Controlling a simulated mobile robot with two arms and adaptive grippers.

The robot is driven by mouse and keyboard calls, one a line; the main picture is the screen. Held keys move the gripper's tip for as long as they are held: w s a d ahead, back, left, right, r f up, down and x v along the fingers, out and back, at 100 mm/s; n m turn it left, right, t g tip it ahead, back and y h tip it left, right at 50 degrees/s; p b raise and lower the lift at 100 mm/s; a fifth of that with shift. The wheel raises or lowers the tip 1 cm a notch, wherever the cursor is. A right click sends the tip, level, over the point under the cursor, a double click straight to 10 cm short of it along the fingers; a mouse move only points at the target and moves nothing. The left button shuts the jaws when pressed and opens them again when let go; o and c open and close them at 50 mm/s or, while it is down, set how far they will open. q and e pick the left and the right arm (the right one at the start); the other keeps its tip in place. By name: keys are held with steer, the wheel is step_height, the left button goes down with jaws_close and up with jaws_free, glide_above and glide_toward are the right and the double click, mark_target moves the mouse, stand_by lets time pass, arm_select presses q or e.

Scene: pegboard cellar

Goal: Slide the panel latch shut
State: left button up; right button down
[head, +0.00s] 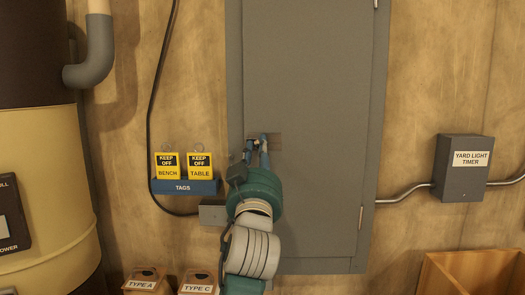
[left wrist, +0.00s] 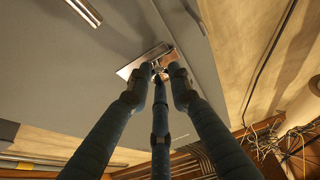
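The grey panel (head: 315,90) is a tall door on the wall in the head view, and its door looks closed. The panel latch (head: 276,141) is a small metal fitting at the door's left edge, partly covered by my fingers. My left gripper (head: 257,145) reaches up to it from below. In the left wrist view, the three fingertips of my left gripper (left wrist: 161,72) close together around a small part of the latch (left wrist: 138,62). Fingers hide much of the latch, and I cannot tell how far its bolt is slid. My right gripper is out of view.
A blue tag holder (head: 183,188) with two yellow tags hangs left of the panel, beside a black cable. Wooden bins (head: 147,281) and a wooden crate (head: 470,275) stand below. A large tank (head: 45,150) stands at far left.

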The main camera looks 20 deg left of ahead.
arm_select(q)
steer(key=o, duration=0.4)
steer(key=shift+s+r, duration=0.1)
steer(key=shift+r, duration=0.2)
steer(key=shift+a+f, duration=0.1)
steer(key=shift+a, duration=0.25)
steer(key=shift+s+f, duration=0.1)
steer(key=shift+s, duration=0.05)
steer(key=v, duration=0.7)
steer(key=shift+s, duration=0.1)
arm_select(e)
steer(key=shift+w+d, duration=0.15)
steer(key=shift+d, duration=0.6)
